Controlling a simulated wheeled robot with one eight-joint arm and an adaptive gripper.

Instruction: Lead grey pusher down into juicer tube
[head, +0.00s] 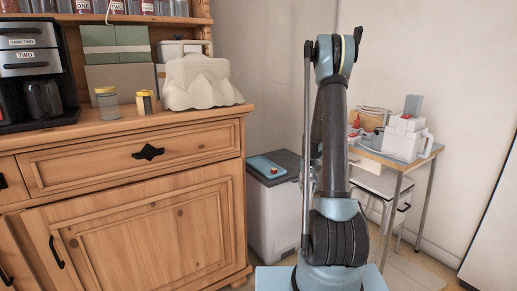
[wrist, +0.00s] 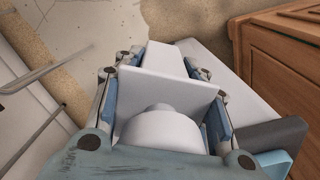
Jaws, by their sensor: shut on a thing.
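My gripper (wrist: 165,100) is shut on a pale grey piece, which looks like the pusher (wrist: 165,83). In the wrist view it has a rounded knob on the near side, a flat square plate between the fingers, and a narrower block beyond the plate. In the head view my gripper and the held piece are mostly hidden behind my own arm. The white juicer (head: 404,138) stands on the small table at the right, apart from my gripper. A grey upright block (head: 412,105), perhaps its tube, rises from its top. The juicer is not clearly seen in the wrist view.
The small table (head: 425,152) also bears a wooden bowl-like thing and small red items. A white stool (head: 383,184) stands under it. A white bin (head: 272,215) with a grey lid is between my arm and the wooden dresser (head: 150,215). Jars stand on the dresser.

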